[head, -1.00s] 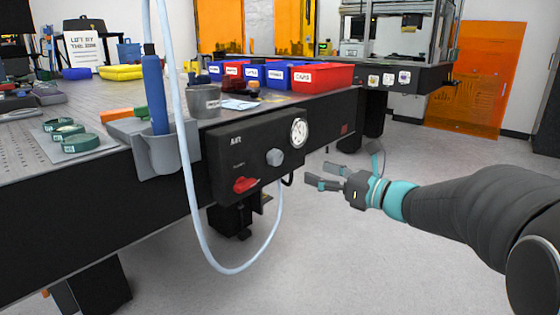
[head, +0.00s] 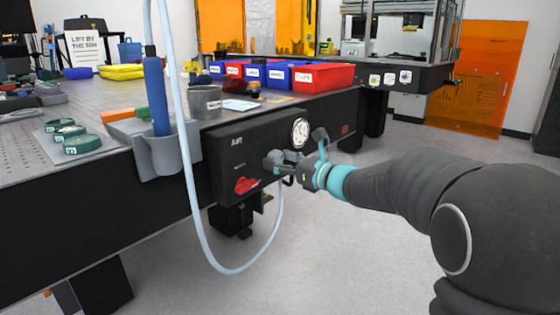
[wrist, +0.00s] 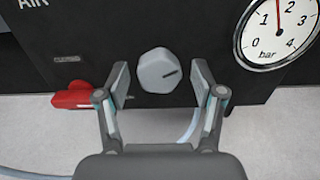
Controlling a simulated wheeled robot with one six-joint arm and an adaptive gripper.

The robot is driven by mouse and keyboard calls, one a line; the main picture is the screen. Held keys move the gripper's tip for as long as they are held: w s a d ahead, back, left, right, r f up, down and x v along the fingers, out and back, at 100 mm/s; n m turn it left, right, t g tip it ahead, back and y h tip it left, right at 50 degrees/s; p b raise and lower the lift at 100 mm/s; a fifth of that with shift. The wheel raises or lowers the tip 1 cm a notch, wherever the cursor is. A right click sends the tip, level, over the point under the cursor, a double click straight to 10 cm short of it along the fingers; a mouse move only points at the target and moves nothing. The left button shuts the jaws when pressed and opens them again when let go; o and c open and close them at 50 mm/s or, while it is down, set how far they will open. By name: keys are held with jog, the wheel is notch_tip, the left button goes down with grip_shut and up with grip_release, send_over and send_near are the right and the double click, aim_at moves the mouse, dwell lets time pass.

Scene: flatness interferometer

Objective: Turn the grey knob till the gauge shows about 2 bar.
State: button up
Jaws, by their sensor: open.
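The grey knob (wrist: 157,71) sits on the black AIR panel (head: 225,160). Its dark mark points right and slightly up. My gripper (head: 276,160) is at the panel and hides most of the knob in the head view. In the wrist view my gripper (wrist: 160,82) is open, with one finger on each side of the knob and a gap on both sides. The white gauge (wrist: 262,55) is up and right of the knob; its needle points up between 1 and 3, and the dial's top is cut off. The gauge also shows in the head view (head: 300,133), too small to read.
A red handle (wrist: 74,97) is left of my left finger, low on the panel; it also shows in the head view (head: 246,186). A pale hose (head: 196,215) loops down left of the panel. A grey holder (head: 165,155) hangs on the table edge.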

jog(key=c, duration=1.1)
jog(key=shift+r+m+p, duration=0.2)
jog(key=shift+m+p, duration=0.9)
jog(key=shift+c, duration=0.2)
jog(key=shift+f+m, duration=0.2)
jog(key=shift+m, duration=0.2)
jog(key=o, duration=1.1)
jog(key=shift+o, duration=0.2)
jog(key=v, duration=1.2)
